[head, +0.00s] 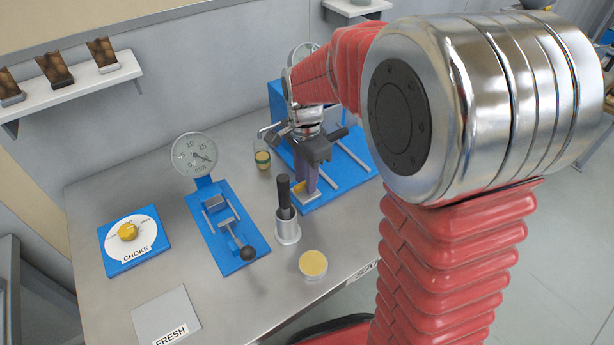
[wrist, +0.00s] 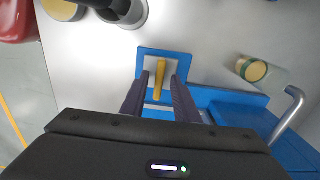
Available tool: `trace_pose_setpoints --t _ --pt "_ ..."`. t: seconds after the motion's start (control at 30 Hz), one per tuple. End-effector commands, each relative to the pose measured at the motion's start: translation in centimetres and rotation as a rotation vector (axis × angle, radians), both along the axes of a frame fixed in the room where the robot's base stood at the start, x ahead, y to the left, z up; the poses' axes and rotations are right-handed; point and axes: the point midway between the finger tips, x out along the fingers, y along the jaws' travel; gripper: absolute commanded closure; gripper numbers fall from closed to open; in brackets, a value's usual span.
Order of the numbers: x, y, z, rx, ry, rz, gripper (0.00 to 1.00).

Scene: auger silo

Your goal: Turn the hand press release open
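The hand press release appears as a narrow yellow handle (wrist: 160,76) on a small blue-framed plate in the wrist view. Part of it also shows as a yellow patch (head: 299,188) beside my fingers in the head view. The blue press (head: 352,172) stands at the back right of the bench. My gripper (wrist: 159,82) points down at the handle, with its dark fingers on either side of it. A gap shows between each finger and the handle, so the gripper is open. The handle's near end lies between the fingers. My arm hides part of the press in the head view.
A metal cup with a dark-handled tool (head: 287,222) stands close to the press, near a round yellow-filled dish (head: 313,264). A small jar (head: 262,158) stands behind. A gauge device (head: 228,228) and the CHOKE dial (head: 133,238) are to the left. Bare bench lies between them.

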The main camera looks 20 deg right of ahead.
Motion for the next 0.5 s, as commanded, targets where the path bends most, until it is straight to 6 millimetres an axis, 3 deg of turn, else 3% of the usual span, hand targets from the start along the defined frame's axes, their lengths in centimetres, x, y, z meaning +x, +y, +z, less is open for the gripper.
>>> trace_pose_setpoints --t 0.37,0.5 --pt "0.03 0.02 0.04 0.0 -0.001 0.0 0.99" --pt "0.05 0.03 0.05 0.001 -0.002 0.0 1.0"
